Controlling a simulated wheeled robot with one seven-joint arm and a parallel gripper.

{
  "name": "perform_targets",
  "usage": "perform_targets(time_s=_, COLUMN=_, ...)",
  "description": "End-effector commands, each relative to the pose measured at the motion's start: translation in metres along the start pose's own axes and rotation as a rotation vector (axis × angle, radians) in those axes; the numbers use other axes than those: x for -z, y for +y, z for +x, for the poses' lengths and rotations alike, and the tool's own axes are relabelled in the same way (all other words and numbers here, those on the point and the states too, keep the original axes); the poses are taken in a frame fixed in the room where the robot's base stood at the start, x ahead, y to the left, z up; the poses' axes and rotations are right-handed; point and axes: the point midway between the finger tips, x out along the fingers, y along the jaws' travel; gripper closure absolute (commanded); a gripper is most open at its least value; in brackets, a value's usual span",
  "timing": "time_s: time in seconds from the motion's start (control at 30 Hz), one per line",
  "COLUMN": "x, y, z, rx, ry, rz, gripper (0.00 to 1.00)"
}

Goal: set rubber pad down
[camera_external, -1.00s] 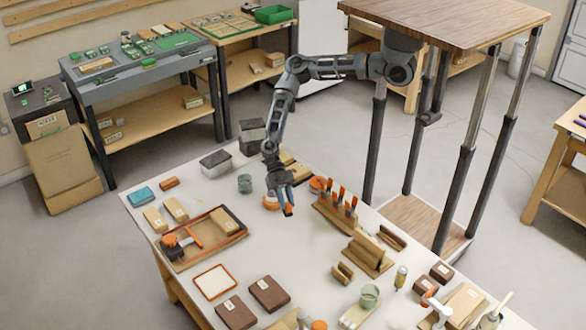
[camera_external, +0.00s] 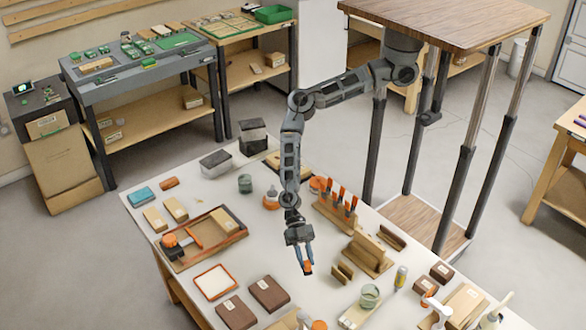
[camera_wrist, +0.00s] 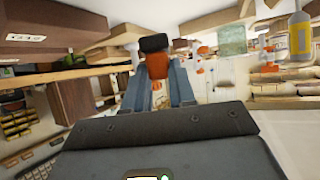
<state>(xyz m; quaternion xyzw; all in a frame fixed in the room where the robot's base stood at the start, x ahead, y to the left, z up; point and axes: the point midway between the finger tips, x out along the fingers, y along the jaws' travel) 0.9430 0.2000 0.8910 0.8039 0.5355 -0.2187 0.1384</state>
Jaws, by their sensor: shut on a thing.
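My gripper (camera_external: 305,260) is shut on a small orange and dark block, the rubber pad (camera_external: 307,268), and holds it above the white bench, fingers pointing down. In the wrist view the rubber pad (camera_wrist: 157,66) shows its orange body and black end between the two blue-grey fingers (camera_wrist: 160,90). Below and left of it in the external view lie two dark brown boxes (camera_external: 269,294) and a white, orange-rimmed square (camera_external: 214,281). The height of the pad above the bench is hard to tell.
A wooden rack with orange-handled tools (camera_external: 340,205) stands behind to the right. Wooden stands (camera_external: 366,255) and a small slotted block (camera_external: 342,272) are right of my gripper. Bare bench top (camera_external: 262,252) lies between tray and gripper.

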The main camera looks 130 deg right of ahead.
Motion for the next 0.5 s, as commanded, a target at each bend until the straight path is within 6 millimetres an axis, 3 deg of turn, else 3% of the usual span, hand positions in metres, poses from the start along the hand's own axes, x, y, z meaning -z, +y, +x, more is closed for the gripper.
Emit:
perform_targets(time_s=0.13, x=0.0, y=-0.002, z=0.028, rx=0.0, ry=0.0, rz=0.0, gripper=1.0)
perform_targets(time_s=0.33, x=-0.004, y=-0.003, z=0.041, rx=-0.001, ry=0.0, rz=0.0, gripper=1.0)
perform_targets(time_s=0.5, x=-0.025, y=-0.003, z=0.053, rx=-0.001, ry=0.0, rz=0.003, gripper=1.0)
